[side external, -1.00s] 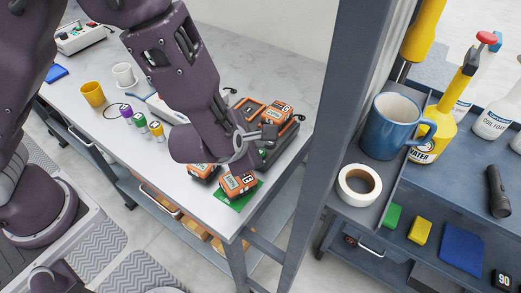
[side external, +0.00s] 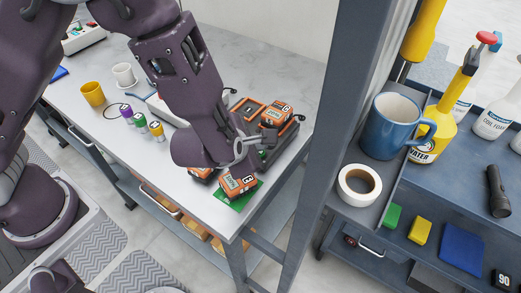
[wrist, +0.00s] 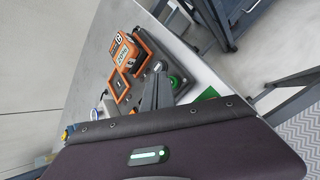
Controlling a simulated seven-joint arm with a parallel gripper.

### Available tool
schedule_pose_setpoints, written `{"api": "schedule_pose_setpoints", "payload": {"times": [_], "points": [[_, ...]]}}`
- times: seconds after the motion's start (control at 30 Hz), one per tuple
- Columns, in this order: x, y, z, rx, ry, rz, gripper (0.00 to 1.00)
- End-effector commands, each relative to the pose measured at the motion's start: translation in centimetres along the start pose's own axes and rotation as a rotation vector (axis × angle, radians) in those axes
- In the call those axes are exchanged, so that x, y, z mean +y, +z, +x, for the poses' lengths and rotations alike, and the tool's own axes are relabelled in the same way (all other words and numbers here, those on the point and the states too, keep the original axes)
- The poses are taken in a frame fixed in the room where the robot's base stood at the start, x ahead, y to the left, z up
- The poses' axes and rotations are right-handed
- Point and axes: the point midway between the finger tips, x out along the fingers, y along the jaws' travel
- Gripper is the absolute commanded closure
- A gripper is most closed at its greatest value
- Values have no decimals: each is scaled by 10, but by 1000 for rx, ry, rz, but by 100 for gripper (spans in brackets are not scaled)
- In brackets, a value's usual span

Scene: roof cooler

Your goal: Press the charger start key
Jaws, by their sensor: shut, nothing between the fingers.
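The charger (side external: 287,139) is a dark unit with orange-rimmed bays near the right end of the white bench. One orange battery (side external: 276,114) sits in a bay, and the bay beside it looks empty. In the wrist view the charger (wrist: 158,52) shows the battery (wrist: 125,54), the empty orange bay (wrist: 120,86) and a green round key (wrist: 175,82) near the fingertips. My gripper (side external: 264,139) is shut and empty at the charger's near side. In the wrist view its fingers (wrist: 157,88) appear beside the key; whether they touch it I cannot tell.
An orange battery (side external: 238,186) lies on a green mat (side external: 236,203) at the bench's front corner. Another battery (side external: 199,172) is partly hidden by my arm. Several small coloured bottles, a yellow cup (side external: 93,94) and a white mug (side external: 123,75) stand left. A grey post (side external: 340,120) rises right.

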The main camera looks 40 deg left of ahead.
Motion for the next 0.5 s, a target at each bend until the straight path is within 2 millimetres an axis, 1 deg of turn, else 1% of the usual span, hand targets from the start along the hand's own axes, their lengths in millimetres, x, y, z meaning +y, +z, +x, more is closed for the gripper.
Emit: {"api": "schedule_pose_setpoints", "payload": {"times": [0.5], "points": [[-3,-3,4,0,0,1,100]]}}
